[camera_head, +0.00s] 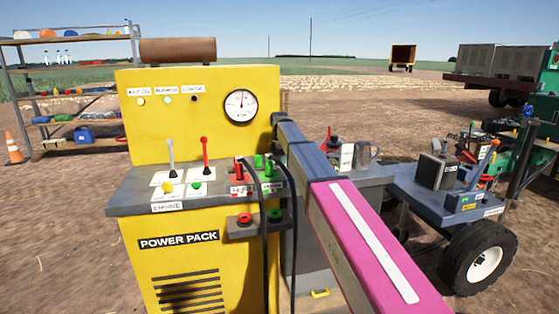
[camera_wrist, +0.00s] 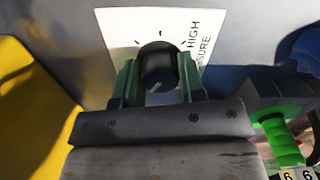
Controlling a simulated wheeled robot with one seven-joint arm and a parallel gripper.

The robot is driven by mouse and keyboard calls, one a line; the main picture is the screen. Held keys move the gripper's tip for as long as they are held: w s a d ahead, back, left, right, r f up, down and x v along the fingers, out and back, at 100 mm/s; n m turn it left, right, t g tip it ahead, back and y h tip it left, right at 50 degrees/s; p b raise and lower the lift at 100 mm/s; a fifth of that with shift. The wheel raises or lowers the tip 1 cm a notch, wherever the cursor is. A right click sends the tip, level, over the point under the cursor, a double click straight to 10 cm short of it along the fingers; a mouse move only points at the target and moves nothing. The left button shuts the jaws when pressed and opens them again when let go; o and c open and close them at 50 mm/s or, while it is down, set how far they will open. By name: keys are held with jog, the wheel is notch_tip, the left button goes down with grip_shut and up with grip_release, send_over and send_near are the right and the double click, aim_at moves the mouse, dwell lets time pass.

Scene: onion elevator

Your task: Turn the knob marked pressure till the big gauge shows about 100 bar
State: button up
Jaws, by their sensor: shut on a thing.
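The black pressure knob (camera_wrist: 158,62) sits on a white plate (camera_wrist: 122,35) with tick marks. The plate reads "HIGH" and "SSURE", the rest of the word being covered. My gripper (camera_wrist: 158,78) is shut on the knob, with one green finger on each side of it. A light pointer mark shows on the knob's lower part. The big round gauge (camera_head: 240,106) is on the yellow power pack's upper panel in the head view. Its needle seems to point roughly upward; its numbers are too small to read. My arm hides the knob and gripper in the head view.
The yellow power pack (camera_head: 190,255) has a grey shelf with two levers, a grey one (camera_head: 171,155) and a red one (camera_head: 205,152). Red and green couplings with black hoses (camera_head: 265,220) are close to my arm. A green handle (camera_wrist: 280,140) is right of my gripper.

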jog(key=shift+n, duration=0.3)
jog(key=o, duration=0.9)
jog(key=shift+o, duration=0.2)
notch_tip(320, 180, up, 11)
jog(key=shift+s+f, duration=0.1)
